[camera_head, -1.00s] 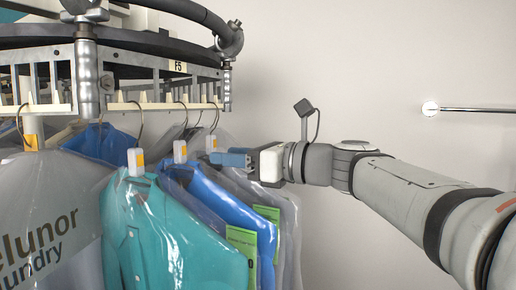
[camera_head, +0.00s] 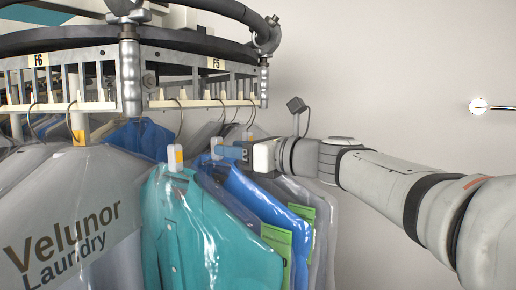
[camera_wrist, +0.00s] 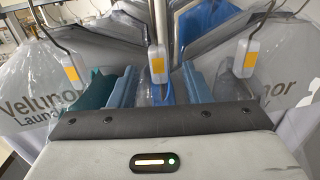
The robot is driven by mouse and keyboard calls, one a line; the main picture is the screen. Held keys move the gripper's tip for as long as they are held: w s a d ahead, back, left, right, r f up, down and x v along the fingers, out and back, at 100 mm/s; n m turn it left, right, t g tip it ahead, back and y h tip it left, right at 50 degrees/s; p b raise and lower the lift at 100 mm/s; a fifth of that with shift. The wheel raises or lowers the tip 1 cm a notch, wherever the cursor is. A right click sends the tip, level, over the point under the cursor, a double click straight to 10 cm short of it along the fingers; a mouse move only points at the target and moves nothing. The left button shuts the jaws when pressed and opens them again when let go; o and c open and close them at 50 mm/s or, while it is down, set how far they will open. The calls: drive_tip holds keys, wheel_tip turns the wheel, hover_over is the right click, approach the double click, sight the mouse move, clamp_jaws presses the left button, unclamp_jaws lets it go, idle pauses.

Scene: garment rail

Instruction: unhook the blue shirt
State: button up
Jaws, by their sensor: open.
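The blue shirt (camera_head: 262,208) hangs under clear film behind a teal shirt (camera_head: 205,230) in the head view. Its white hanger neck tag (camera_head: 217,148) stands above its collar. My gripper (camera_head: 228,152) reaches in from the right at the height of that tag. In the wrist view its two blue-grey fingers (camera_wrist: 160,84) are apart, one on each side of an orange-marked tag (camera_wrist: 157,62), with a strip of blue shirt (camera_wrist: 166,88) below. Whether the fingers touch anything cannot be told. The hook tip on the rail is small in the head view.
The toothed rail (camera_head: 190,102) carries several close-hung garments. A grey Velunor bag (camera_head: 70,215) hangs left, and another blue garment (camera_head: 142,138) shows behind. Grey garments (camera_head: 322,225) hang just right of the blue shirt.

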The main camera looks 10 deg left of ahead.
sight(215, 137)
drive_tip(key=shift+p+x, duration=0.45)
drive_tip(key=shift+x, duration=2.25)
clamp_jaws()
drive_tip(key=shift+r, duration=0.15)
drive_tip(key=shift+s+r+p, duration=0.1)
drive_tip(key=shift+r+p, duration=1.45)
drive_tip(key=shift+r, duration=0.05)
